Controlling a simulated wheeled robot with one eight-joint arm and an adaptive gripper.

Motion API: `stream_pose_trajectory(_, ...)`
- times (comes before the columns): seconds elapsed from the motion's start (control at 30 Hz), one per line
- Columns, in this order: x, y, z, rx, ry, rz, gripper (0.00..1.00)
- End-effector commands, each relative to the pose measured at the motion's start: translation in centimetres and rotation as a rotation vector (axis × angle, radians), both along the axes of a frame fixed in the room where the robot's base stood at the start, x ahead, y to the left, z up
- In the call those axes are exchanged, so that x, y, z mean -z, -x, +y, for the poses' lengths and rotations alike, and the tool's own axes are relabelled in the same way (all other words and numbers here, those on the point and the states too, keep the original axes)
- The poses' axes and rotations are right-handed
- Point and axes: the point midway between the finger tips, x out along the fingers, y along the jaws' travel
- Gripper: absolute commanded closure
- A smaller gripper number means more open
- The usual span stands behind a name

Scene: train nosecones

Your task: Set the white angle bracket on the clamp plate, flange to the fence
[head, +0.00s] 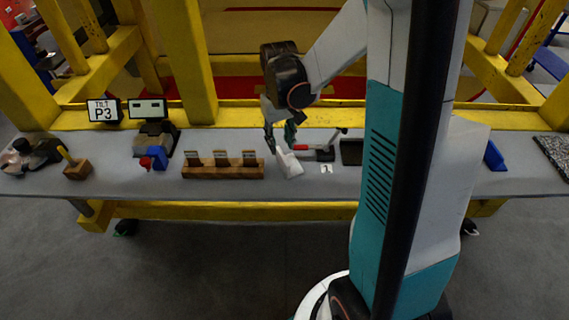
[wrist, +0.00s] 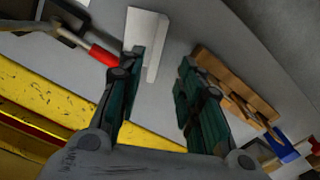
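The white angle bracket (head: 289,163) is on the grey bench near its front edge, just left of the toggle clamp (head: 324,152) with a red handle. In the wrist view the bracket (wrist: 147,28) lies ahead of the fingers, its upright flange on the right side. My gripper (head: 279,140) is above the bracket's back end. In the wrist view my gripper (wrist: 163,58) is open, with the left finger overlapping the bracket and the right finger clear of it. Whether a finger touches the bracket is unclear. The clamp plate and fence are too small to make out.
A wooden block (head: 222,172) with upright cards stands left of the bracket. A dark tray (head: 351,152) is right of the clamp, and a label "1" (head: 326,169) lies in front. A blue and red device (head: 154,160) is further left. Yellow beams stand behind the bench.

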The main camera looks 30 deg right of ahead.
Motion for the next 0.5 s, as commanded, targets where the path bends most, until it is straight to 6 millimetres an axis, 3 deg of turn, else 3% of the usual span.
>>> stream_pose_trajectory(0.1,1.7,0.0,0.0,0.000,0.000,0.000,0.67)
stream_pose_trajectory(0.37,3.0,-0.1,-0.1,0.000,0.000,0.000,0.67)
stream_pose_trajectory(0.5,4.8,-0.2,-0.5,0.000,0.000,0.000,0.67)
